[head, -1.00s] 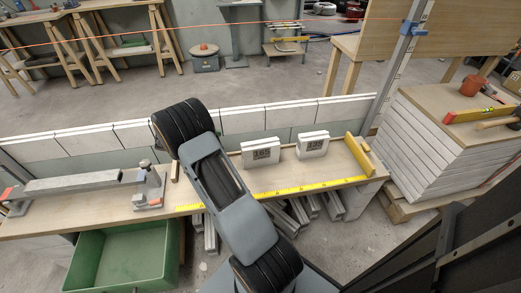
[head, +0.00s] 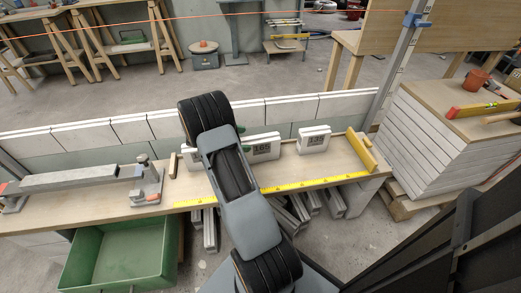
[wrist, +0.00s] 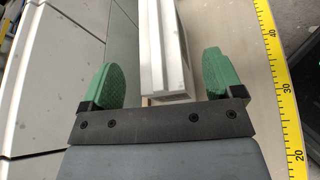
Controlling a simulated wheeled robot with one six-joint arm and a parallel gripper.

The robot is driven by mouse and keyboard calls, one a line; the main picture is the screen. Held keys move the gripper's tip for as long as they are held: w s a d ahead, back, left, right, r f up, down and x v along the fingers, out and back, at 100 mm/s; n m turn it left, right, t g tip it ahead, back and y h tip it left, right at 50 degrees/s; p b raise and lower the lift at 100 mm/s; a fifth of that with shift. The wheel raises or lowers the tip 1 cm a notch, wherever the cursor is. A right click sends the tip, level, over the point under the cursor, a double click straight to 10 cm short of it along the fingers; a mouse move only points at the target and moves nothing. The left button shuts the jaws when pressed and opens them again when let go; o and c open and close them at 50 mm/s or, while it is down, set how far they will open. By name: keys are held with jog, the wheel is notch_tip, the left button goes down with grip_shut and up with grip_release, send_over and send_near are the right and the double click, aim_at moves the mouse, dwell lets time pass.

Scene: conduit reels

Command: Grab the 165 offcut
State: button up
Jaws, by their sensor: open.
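The 165 offcut (head: 264,146) is a pale block with a dark 165 label, standing upright on the wooden bench board. My arm hides its left end in the head view. My gripper (head: 242,141) is at that left end, with bits of its green pads showing. In the wrist view my gripper (wrist: 157,72) is open, one green pad on each side of the white block (wrist: 166,50). Gaps show between the block and both pads, the right one narrower. A similar block labelled 135 (head: 314,140) stands apart to the right.
A yellow tape (head: 316,183) runs along the board's front, and a yellow-edged stop (head: 361,151) stands at its right end. A clamp device (head: 146,183) is at left, a green bin (head: 118,262) below. A low block wall (head: 91,136) runs behind.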

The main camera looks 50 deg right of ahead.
aim_at(249, 139)
jog(key=b+x, duration=0.1)
jog(key=x, duration=0.2)
jog(key=shift+d+f, duration=0.15)
jog(key=shift+c, duration=0.4)
grip_shut()
dwell(0.3)
